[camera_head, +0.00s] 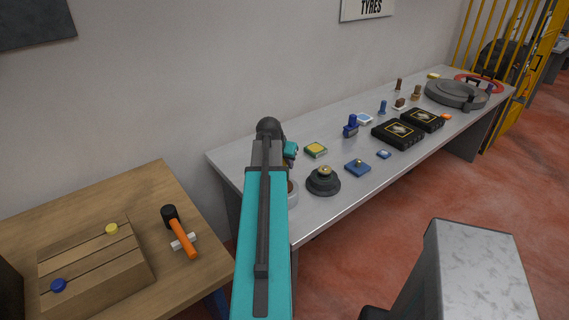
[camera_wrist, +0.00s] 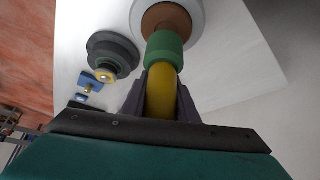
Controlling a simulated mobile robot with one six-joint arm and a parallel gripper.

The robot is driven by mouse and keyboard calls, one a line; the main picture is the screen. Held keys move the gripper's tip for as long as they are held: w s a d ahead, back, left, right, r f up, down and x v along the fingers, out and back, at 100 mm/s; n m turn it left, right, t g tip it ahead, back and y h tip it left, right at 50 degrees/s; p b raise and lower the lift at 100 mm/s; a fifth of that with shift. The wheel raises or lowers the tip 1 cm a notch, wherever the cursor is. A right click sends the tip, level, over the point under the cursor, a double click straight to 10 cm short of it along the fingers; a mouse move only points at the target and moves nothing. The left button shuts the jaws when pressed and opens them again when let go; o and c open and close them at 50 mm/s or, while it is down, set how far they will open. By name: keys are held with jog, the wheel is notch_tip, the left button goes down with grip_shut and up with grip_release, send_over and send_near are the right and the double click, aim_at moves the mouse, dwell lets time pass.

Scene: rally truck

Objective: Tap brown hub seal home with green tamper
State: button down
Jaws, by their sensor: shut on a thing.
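My gripper (camera_wrist: 160,85) is shut on the yellow handle of the green tamper (camera_wrist: 164,48) in the wrist view. The tamper's green head points away from the jaws and overlaps the lower part of the brown hub seal (camera_wrist: 166,16). I cannot tell whether head and seal touch. The brown seal sits inside a pale round hub (camera_wrist: 204,18) on the bench. In the head view the brown seal and pale hub (camera_head: 293,196) show only as a sliver beside my teal arm. The tamper and jaws are hidden there behind my arm.
A dark stepped hub (camera_head: 323,182) stands close right of the pale hub on the grey bench (camera_head: 227,170). A blue block (camera_head: 357,168), a yellow-topped block (camera_head: 316,150) and black boxes (camera_head: 398,134) lie farther along. An orange-handled mallet (camera_head: 182,238) lies on the wooden table.

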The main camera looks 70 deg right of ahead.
jog(key=shift+r+p, duration=0.8)
jog(key=shift+r, duration=0.6)
jog(key=shift+f, duration=0.1)
jog(key=shift+f+b, duration=0.95)
jog(key=shift+f, duration=0.4)
jog(key=shift+r+p, duration=0.75)
jog(key=shift+r, duration=0.6)
jog(key=shift+f, duration=0.1)
